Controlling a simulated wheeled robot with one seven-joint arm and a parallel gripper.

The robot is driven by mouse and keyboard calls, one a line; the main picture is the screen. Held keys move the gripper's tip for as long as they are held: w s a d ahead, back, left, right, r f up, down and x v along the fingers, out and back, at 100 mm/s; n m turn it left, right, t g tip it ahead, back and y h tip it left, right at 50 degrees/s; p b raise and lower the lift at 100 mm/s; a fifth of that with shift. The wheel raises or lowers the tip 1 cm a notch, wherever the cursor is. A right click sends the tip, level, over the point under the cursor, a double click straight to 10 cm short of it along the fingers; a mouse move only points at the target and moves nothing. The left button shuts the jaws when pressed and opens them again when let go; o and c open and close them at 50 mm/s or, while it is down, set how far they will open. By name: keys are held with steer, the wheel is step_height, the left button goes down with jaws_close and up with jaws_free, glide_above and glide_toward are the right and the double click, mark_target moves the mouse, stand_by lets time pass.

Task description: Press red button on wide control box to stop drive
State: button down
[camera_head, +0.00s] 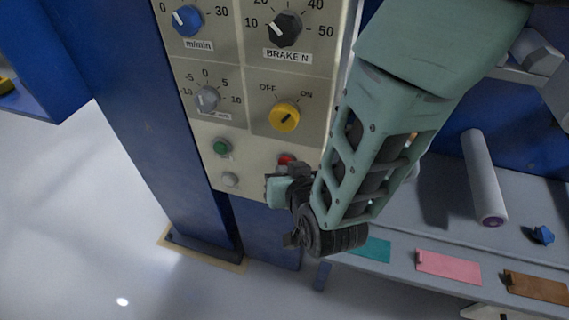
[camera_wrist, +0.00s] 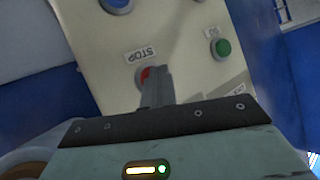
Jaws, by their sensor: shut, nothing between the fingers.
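The wide control box (camera_head: 245,140) is a cream panel with several knobs, on a blue column. The red button (camera_head: 286,159) is at its lower right, partly hidden by my gripper (camera_head: 283,172). In the wrist view the red button (camera_wrist: 146,74) shows beside the STOP label (camera_wrist: 139,55), mostly covered by the shut fingers (camera_wrist: 155,88). The fingertips are at or right in front of the button; I cannot tell whether they touch it. My gripper holds nothing.
A green button (camera_head: 221,147) and a grey button (camera_head: 230,179) are left of the red one. A yellow OFF/ON knob (camera_head: 284,117) is above. On the right, a grey bench (camera_head: 430,215) bears a roller (camera_head: 483,178) and a blue piece (camera_head: 543,235). The floor at left is clear.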

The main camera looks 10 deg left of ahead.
steer(key=shift+s, duration=0.75)
steer(key=shift+s+a, duration=0.2)
steer(key=shift+s, duration=2.3)
steer(key=s+d+r+n+g+h+p, duration=0.1)
steer(key=d+r+g+p, duration=0.2)
steer(key=r, duration=0.4)
steer(key=s+d+r+n+g+p, duration=0.1)
steer(key=d+r+g+p, duration=0.25)
steer(key=r, duration=0.35)
steer(key=s+d+r+g+h+p, duration=0.2)
steer(key=d+r, duration=0.3)
steer(key=d, duration=0.3)
steer(key=s+d+r+n+g+h+p, duration=0.1)
steer(key=s+d+r+g+h+p, duration=0.1)
steer(key=s+d+r, duration=0.3)
steer(key=d+h+p, duration=0.1)
steer(key=d, duration=0.3)
steer(key=shift+d+r+n, duration=0.2)
steer(key=shift+r+n, duration=0.1)
steer(key=shift+r, duration=0.05)
